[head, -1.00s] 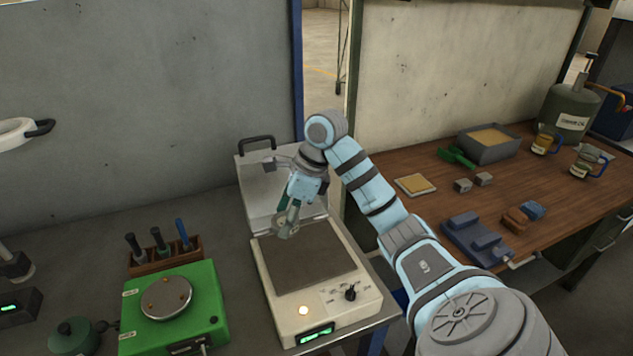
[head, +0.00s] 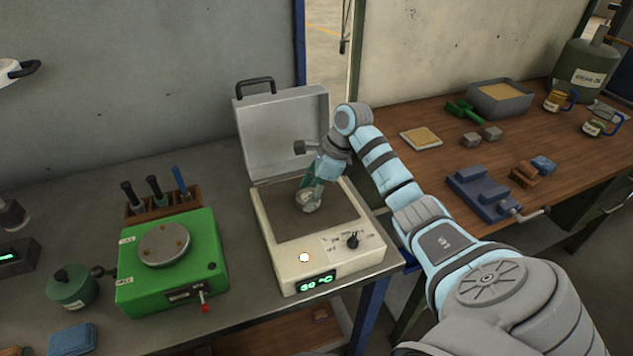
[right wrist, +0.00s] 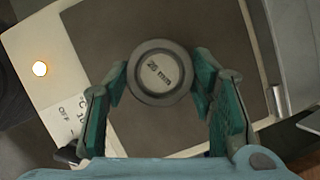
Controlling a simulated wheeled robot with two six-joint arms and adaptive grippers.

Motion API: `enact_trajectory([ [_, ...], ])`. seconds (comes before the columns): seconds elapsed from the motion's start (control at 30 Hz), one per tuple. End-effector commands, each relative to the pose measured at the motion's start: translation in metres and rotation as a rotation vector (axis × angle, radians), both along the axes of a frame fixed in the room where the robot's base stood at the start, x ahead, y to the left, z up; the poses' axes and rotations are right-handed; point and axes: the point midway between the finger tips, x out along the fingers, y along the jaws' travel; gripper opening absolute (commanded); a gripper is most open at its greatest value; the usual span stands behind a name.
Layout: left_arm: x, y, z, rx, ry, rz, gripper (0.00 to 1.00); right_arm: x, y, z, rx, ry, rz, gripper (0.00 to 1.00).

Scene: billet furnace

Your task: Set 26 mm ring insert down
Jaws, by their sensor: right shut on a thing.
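The 26 mm ring insert (right wrist: 158,74) is a grey round piece marked "26 mm" in the right wrist view. My right gripper (right wrist: 160,82) is shut on it, with a green finger on each side. In the head view the right gripper (head: 308,203) and the insert are over the dark plate (head: 285,222) of the cream hot plate box (head: 325,270). Whether the insert touches the plate I cannot tell. My left gripper is not in view.
The box's lid (head: 280,130) stands open behind the plate. A green device (head: 185,275) and a tool rack (head: 165,203) are on the left. A wooden bench (head: 430,170) with a blue vise (head: 480,190) is on the right.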

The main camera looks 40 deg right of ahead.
Motion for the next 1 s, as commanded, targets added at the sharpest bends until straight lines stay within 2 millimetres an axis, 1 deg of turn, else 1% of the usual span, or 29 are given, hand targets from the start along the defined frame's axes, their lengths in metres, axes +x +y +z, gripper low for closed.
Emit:
enact_trajectory([
  [0.03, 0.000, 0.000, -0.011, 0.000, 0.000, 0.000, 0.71, 0.001, 0.002, -0.011, 0.001, -0.001, 0.003, 0.02],
  [0.23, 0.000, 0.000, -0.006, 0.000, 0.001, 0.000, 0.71, 0.002, 0.002, -0.007, 0.001, -0.002, 0.005, 0.02],
  [0.37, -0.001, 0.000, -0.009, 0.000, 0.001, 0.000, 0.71, 0.001, 0.002, -0.010, 0.001, -0.001, 0.003, 0.02],
  [0.4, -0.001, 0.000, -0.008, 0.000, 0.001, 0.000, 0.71, 0.001, 0.001, -0.010, 0.000, 0.001, 0.004, 0.55],
  [0.5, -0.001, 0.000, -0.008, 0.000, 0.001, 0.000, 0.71, 0.001, 0.001, -0.009, 0.000, 0.001, 0.004, 0.71],
  [0.8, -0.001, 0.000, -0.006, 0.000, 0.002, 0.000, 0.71, 0.001, 0.001, -0.008, 0.000, 0.000, 0.002, 0.71],
  [0.87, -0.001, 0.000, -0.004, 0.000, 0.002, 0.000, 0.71, 0.001, 0.001, -0.003, -0.001, -0.001, 0.003, 0.71],
  [0.93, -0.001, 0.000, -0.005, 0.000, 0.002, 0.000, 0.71, -0.002, -0.003, 0.005, -0.002, 0.000, 0.001, 0.71],
  [1.0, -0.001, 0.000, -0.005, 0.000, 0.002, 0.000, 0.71, -0.006, -0.008, 0.020, -0.003, -0.002, 0.002, 0.71],
])
